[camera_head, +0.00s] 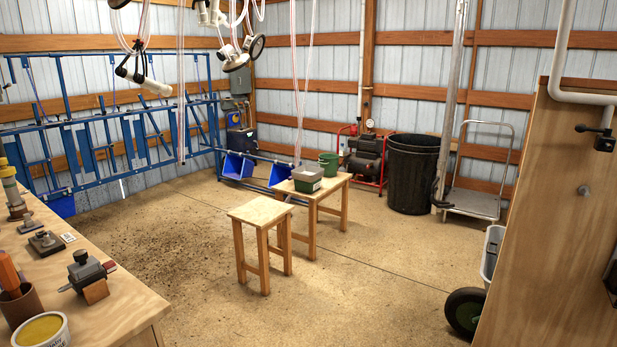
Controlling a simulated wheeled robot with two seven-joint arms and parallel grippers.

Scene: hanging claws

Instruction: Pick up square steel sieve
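A square grey metal-looking piece (308,171), which may be the square steel sieve, sits on top of a green box (308,184). The box stands on the farther wooden table (340,181) in the middle of the room. The piece is small in the picture, and I cannot make out any mesh. Neither my left nor my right gripper is in view.
A green bucket (328,165) stands beside the box. A wooden stool (260,211) is in front of that table. A workbench (110,300) with tools is at left, a wooden panel (560,210) at right. Claws (236,58) and hoses hang above. Open floor lies between.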

